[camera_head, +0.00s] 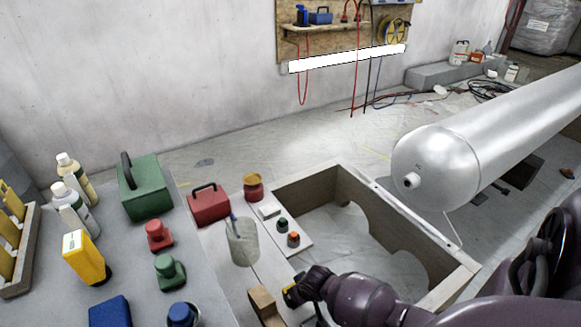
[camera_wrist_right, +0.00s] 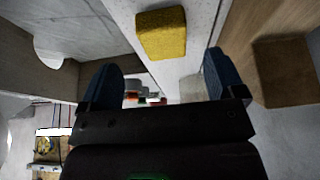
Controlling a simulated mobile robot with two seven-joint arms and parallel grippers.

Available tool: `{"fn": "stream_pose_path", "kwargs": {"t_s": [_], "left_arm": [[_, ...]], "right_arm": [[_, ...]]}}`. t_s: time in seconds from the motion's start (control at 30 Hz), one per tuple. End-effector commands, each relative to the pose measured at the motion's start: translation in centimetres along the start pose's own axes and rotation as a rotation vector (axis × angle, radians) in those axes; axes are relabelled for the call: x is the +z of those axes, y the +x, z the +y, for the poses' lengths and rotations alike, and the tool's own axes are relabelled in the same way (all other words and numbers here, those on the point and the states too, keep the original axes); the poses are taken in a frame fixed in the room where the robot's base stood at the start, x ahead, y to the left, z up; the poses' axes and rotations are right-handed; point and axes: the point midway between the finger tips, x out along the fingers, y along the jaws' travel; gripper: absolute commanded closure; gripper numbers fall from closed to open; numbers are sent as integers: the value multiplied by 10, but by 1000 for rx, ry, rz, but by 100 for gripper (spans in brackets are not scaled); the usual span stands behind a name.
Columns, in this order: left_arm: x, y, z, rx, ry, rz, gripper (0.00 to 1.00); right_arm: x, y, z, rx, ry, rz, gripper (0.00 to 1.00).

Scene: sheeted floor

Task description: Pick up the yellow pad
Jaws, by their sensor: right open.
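The yellow pad (camera_wrist_right: 162,33) shows in the right wrist view as a small block with rounded corners, lying on a pale, narrow surface. It is beyond the fingertips and near the middle of the gap, slightly left. My right gripper (camera_wrist_right: 160,62) is open, with its two dark blue fingers apart and nothing between them. In the head view my right gripper (camera_head: 298,291) is low over the pale ledge. A small yellow patch shows at its end, mostly hidden by my wrist; I cannot tell for sure that it is the pad. My left gripper is not in view.
A wooden block (camera_head: 264,304) stands close beside my right gripper. An open wooden frame (camera_head: 415,222) and a large silver tank (camera_head: 470,150) lie to the right.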

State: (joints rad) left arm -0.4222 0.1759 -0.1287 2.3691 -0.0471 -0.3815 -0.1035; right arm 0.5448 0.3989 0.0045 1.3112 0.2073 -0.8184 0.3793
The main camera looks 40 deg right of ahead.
Motion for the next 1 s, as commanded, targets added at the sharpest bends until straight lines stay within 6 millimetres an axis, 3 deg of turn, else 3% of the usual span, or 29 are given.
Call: {"fn": "stream_pose_path", "kwargs": {"t_s": [0.13,0.6,0.93,1.0], "left_arm": [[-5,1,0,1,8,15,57],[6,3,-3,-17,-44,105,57],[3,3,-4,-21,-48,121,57],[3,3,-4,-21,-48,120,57]], "right_arm": [[0,8,0,0,0,1,12],[0,56,-3,1,-1,-2,12],[-6,57,-3,-1,0,5,12],[-5,57,-4,-1,0,5,22]]}}
